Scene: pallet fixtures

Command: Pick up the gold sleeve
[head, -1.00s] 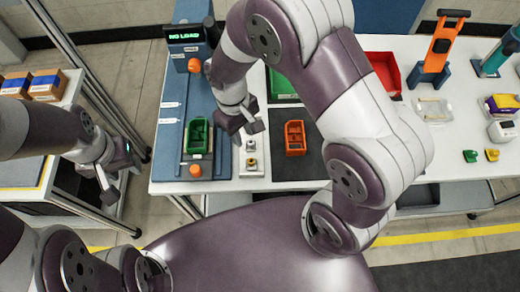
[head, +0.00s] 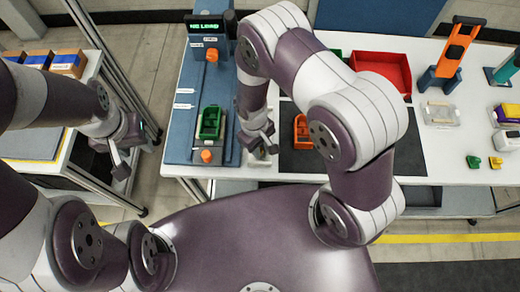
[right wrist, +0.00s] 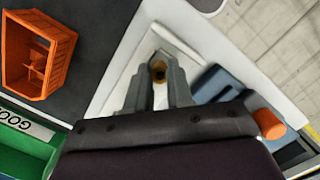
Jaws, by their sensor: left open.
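The gold sleeve (right wrist: 158,70) shows in the right wrist view as a small round gold piece with a dark centre, over a white surface. My right gripper (right wrist: 157,82) has its fingers apart, one on each side of the sleeve; I cannot tell whether they touch it. In the head view my right gripper (head: 262,143) is low over the white strip beside the blue fixture and hides the sleeve. My left gripper (head: 118,163) is open and empty at the left, near the side table.
A green bin (head: 211,122) sits on the blue fixture (head: 178,126), whose display reads NO LOAD. An orange bin (head: 301,130) stands on the dark mat (head: 296,162). A red tray (head: 385,66) and an orange-handled stand (head: 455,50) are further right.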

